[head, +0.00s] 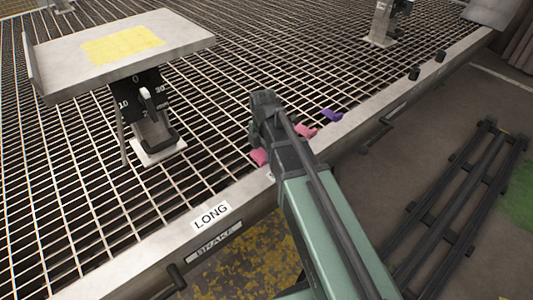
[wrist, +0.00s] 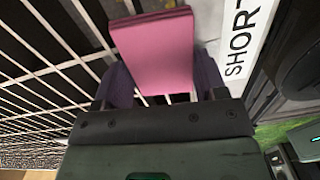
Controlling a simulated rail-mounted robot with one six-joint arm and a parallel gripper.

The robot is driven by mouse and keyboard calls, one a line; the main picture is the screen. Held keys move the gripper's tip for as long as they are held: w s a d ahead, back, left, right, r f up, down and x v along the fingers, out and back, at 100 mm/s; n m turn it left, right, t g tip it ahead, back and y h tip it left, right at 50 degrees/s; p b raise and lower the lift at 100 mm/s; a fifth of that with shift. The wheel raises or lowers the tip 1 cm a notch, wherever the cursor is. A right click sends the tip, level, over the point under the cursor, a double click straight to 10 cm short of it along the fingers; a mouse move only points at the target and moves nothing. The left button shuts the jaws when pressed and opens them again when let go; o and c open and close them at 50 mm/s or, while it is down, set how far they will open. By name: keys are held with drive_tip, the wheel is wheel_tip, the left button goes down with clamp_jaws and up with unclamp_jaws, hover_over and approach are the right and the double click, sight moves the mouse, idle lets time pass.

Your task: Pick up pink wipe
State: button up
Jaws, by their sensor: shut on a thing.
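A pink folded wipe (wrist: 155,52) fills the middle of the wrist view, between the two dark purple-grey fingers of my gripper (wrist: 162,80). My gripper is shut on it, with one finger against each side. In the head view my arm hides the fingers. A pink wipe (head: 259,157) shows just left of my arm at the grating's front edge, probably the held one. A more salmon-pink wipe (head: 305,130) lies just right of my arm.
A purple wipe (head: 331,115) lies farther right along the front rail. A tilted metal table with a yellow patch (head: 122,45) stands on the grating at left. A LONG label (head: 210,215) is on the front rail. A SHORT label (wrist: 243,40) lies beside the wipe.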

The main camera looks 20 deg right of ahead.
drive_tip(key=shift+c, duration=0.5)
wheel_tip(320, 180, up, 20)
drive_tip(key=p, duration=2)
